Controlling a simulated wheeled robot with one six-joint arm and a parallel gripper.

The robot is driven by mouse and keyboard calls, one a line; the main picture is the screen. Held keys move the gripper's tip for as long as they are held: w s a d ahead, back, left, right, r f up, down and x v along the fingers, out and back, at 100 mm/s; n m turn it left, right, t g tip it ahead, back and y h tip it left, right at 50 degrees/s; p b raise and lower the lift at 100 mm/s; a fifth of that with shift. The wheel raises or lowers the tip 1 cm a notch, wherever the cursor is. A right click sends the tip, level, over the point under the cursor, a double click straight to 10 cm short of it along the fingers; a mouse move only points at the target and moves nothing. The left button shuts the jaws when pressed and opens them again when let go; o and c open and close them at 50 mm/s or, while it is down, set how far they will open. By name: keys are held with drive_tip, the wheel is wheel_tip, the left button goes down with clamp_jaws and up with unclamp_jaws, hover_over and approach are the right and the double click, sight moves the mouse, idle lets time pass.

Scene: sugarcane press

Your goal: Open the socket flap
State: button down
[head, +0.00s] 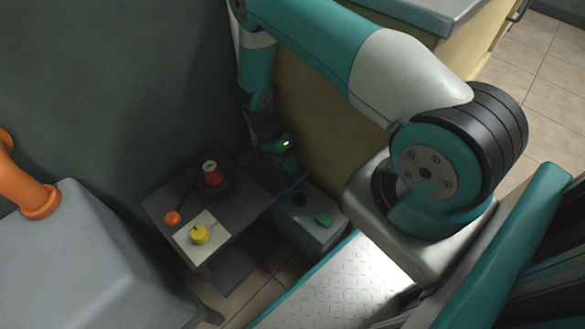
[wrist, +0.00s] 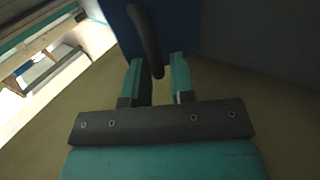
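In the wrist view, my gripper (wrist: 156,68) has its two teal fingers spread apart. A dark curved bar (wrist: 147,38) reaches down into the gap between the fingers, without clear contact with either. Behind it is a flat dark blue surface (wrist: 182,22), which may be the socket flap; I cannot tell for sure. In the head view, my arm reaches down to the left, and its wrist is beside the grey box, near a thin blue edge (head: 293,187). My fingertips and most of the blue part are hidden there.
The low grey box (head: 305,232) carries a green button (head: 323,219) and a dark round part. Left of it, a dark table (head: 160,206) holds a red knob (head: 210,168), an orange-tipped lever (head: 172,218) and a yellow knob (head: 200,234). A yellowish wall (head: 318,130) stands close behind my wrist.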

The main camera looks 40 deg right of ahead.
drive_tip(key=shift+w+a+f+b, duration=0.2)
drive_tip(key=shift+w+f+b, duration=0.25)
drive_tip(key=shift+w+f, duration=0.75)
drive_tip(key=shift+w, duration=0.15)
drive_tip(key=shift+w+d, duration=0.15)
drive_tip(key=shift+d, duration=0.05)
drive_tip(key=shift+f, duration=0.1)
drive_tip(key=c, duration=0.7)
unclamp_jaws()
drive_tip(key=shift+o, duration=1.4)
drive_tip(key=shift+w, duration=0.15)
